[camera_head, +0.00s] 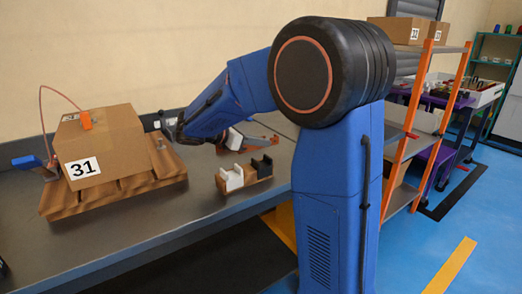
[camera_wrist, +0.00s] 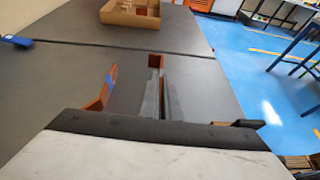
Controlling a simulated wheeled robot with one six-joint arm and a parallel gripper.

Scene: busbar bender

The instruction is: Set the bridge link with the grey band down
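My gripper (camera_wrist: 157,85) shows in the wrist view as narrow grey parts reaching out from a black bar over the dark tabletop (camera_wrist: 60,75). A small copper-orange piece (camera_wrist: 155,61) shows at their far end; I cannot tell whether it is gripped. A curved orange piece (camera_wrist: 99,97) with a blue patch is to the left. In the head view, my arm hides most of my gripper; a white part and an orange piece (camera_head: 265,143) show just beyond it. I cannot make out a bridge link with a grey band for certain in either view.
A brown holder (camera_head: 247,182) with a white block (camera_head: 231,178) and a black block (camera_head: 262,166) stands near the table's front edge. A carton marked 31 (camera_head: 108,150) sits on a wooden pallet (camera_head: 58,204) at left. An orange-framed shelf (camera_head: 408,140) stands at right.

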